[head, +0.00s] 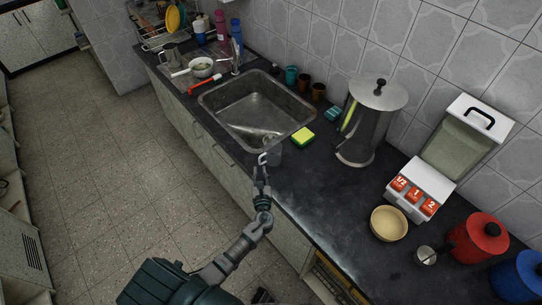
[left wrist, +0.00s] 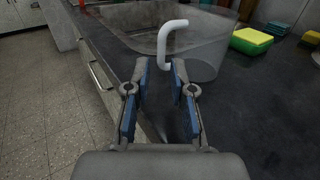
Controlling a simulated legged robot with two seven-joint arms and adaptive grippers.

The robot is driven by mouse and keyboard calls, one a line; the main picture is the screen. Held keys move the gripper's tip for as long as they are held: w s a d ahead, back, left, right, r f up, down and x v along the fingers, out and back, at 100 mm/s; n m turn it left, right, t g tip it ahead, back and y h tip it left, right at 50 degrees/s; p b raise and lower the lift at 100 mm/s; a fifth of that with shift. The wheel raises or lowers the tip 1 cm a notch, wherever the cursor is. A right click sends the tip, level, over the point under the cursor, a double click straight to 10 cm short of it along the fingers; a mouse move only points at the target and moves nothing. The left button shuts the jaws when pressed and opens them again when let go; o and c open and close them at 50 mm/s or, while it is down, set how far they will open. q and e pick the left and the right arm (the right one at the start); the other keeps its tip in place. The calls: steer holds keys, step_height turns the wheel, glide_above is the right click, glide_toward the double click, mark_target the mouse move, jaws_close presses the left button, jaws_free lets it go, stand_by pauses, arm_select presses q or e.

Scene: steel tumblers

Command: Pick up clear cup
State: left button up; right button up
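The clear cup (left wrist: 200,52) stands on the dark counter by the sink's front corner, with its white handle (left wrist: 174,38) facing my left gripper. In the head view the cup (head: 275,155) is small and hard to see against the counter. My left gripper (left wrist: 163,68) is open, its blue-padded fingers on either side of the handle's lower end. I cannot tell whether a pad touches the handle. The left arm reaches up from the bottom in the head view, and the gripper (head: 262,170) is just in front of the cup. My right gripper is not seen.
The steel sink (head: 210,100) lies behind and left of the cup. A yellow-green sponge (head: 303,137) and a steel urn (head: 368,120) stand to the right. A pale bowl (head: 388,223) is further right. The counter (head: 310,195) between is clear.

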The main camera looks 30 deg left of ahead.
mark_target(260, 163)
arm_select(q)
steer(key=shift+x, duration=2.75)
steer(key=shift+d+r, duration=0.1)
jaws_close()
